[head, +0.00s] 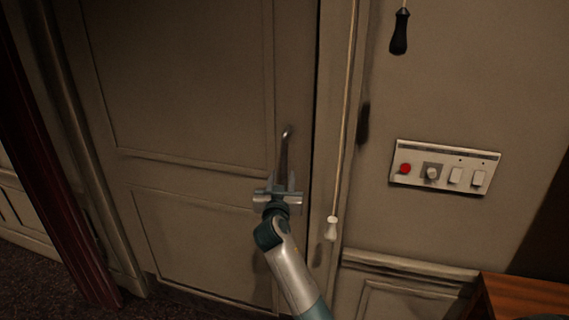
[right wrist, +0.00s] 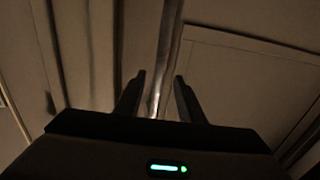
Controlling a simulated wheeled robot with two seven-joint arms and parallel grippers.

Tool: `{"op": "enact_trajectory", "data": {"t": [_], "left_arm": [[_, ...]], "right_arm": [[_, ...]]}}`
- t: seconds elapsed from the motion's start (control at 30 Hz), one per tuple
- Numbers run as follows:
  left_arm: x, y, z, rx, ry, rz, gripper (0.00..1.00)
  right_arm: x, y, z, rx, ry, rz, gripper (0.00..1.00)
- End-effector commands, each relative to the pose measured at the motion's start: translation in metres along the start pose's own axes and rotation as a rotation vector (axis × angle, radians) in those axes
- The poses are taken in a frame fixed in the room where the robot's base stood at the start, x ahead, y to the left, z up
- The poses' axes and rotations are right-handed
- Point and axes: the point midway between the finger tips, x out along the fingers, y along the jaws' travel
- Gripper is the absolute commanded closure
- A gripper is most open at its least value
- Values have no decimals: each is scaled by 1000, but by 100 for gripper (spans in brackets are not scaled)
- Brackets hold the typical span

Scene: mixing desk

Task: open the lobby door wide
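The lobby door (head: 190,80) is a panelled beige door filling the left and middle of the head view. It looks shut or nearly so, with a dark narrow gap along its right edge. A long metal pull handle (head: 285,150) stands upright near that edge. My right gripper (head: 278,188) is at the lower part of the handle. In the right wrist view the handle (right wrist: 168,45) runs between the two spread fingers (right wrist: 160,98), with a gap visible beside it, so the gripper looks open around it. The handle's lower end is hidden by the gripper. My left gripper is not in view.
Right of the door hang a cord with a white pull (head: 331,228) and a black pull (head: 399,32). A switch panel (head: 445,167) with a red button is on the wall. A wooden furniture corner (head: 520,298) is at lower right. Dark carpet (head: 45,285) shows at lower left.

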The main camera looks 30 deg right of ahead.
Motion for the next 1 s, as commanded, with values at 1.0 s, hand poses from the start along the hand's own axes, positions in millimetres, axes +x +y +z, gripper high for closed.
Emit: {"op": "enact_trajectory", "data": {"t": [1.0], "left_arm": [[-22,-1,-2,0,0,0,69]], "right_arm": [[65,0,0,-1,0,0,86]]}}
